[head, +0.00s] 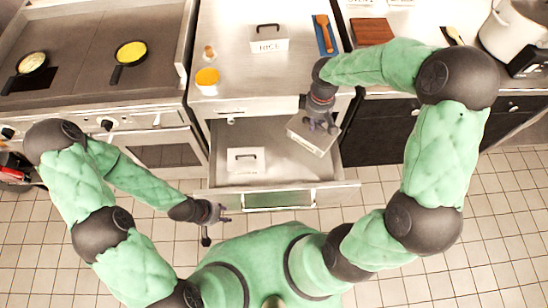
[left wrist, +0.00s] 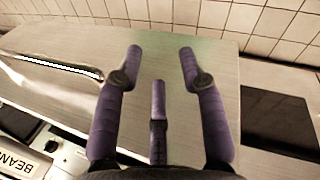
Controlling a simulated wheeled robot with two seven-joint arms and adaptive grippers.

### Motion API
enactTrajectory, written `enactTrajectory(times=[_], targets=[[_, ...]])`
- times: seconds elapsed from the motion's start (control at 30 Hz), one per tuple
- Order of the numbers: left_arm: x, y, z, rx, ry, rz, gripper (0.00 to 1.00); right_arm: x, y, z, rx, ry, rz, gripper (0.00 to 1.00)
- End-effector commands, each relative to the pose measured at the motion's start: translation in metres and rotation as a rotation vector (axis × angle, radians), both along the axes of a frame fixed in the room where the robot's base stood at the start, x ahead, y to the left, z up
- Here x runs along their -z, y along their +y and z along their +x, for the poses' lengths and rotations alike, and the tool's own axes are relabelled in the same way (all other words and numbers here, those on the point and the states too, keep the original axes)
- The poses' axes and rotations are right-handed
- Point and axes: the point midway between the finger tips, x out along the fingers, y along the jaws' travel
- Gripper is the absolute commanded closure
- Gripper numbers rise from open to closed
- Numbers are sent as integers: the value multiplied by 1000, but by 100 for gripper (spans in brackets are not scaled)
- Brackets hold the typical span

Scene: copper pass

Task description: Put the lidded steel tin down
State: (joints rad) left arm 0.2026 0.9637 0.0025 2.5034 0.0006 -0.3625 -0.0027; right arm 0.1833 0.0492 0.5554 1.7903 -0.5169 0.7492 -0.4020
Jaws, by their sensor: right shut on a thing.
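My right gripper (head: 320,122) is shut on a square, pale grey steel tin (head: 309,141). It holds the tin slightly tilted, over the right part of the open drawer (head: 281,162). The fingers cover the top of the tin, and I cannot tell whether it touches the drawer floor. A similar tin with a dark handle (head: 236,160) stands in the drawer's left part. My left gripper (head: 219,224) is empty with fingers spread, in front of the drawer at its left. Its three purple fingers (left wrist: 160,75) show apart in the left wrist view.
A tin labelled RICE (head: 269,46), a yellow-filled cup (head: 207,78) and a blue tray (head: 326,36) with a wooden utensil stand on the counter above the drawer. A stove with two pans (head: 130,53) is at left. A label reading BEAN (left wrist: 22,163) shows in the left wrist view.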

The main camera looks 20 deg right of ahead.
Motion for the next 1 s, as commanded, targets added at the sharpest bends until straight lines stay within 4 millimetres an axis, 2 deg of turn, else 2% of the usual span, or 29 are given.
enactTrajectory(times=[0.1, 0.4, 0.53, 0.83, 1.0], targets=[[17, 0, 0, 0, -1, 0, 60, 41, 0, 23, 39, 4, 0, 100], [64, 0, 0, 0, 0, 0, 60, 123, -1, 30, 52, 0, -1, 100], [76, 0, 0, 0, 0, 0, 60, 145, 0, 30, 54, -1, -1, 100], [88, 0, 0, 0, 0, 0, 60, 170, 0, 30, 52, -1, -1, 100], [97, 0, 0, 0, 0, 0, 60, 194, 0, 29, 53, 0, 0, 100]])
